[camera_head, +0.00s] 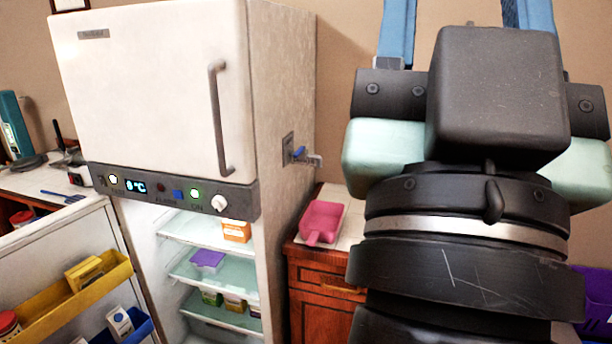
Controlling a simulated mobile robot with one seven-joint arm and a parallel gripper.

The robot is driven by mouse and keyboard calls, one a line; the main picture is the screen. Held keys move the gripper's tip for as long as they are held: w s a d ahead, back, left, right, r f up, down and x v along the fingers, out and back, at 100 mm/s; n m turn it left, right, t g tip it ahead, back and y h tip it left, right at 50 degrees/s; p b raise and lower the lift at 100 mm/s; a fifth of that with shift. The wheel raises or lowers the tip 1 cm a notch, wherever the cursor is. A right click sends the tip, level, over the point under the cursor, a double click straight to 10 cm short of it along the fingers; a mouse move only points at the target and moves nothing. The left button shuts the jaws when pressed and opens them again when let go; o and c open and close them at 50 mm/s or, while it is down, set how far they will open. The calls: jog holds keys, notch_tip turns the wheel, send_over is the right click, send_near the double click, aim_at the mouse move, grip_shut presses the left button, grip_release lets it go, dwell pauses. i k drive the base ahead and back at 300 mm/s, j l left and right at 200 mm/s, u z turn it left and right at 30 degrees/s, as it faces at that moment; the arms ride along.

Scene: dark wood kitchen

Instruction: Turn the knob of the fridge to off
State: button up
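The fridge (150,90) stands left of centre, with a white upper door and a dark control panel (170,191) below it. A small white knob (219,203) sits at the right end of the panel, beside a lit green light (195,193). Its exact setting is too small to read. My gripper (461,14) is at the upper right, pointing away, well to the right of the knob and apart from the fridge. Its blue fingers stand wide apart with wall between them. The fingertips are cut off by the top edge.
The lower fridge door (60,235) is open at left, with a yellow bin (98,284). Shelves inside hold several boxes. A blue-handled tap (301,156) sticks out of the fridge's right side. A pink scoop (322,220) lies on the wooden cabinet (318,290).

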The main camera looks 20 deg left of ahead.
aim_at(219, 203)
jog(key=i+j, duration=0.3)
jog(key=j, duration=0.15)
jog(key=i+j, duration=0.6)
jog(key=j, duration=0.25)
jog(key=u, duration=0.05)
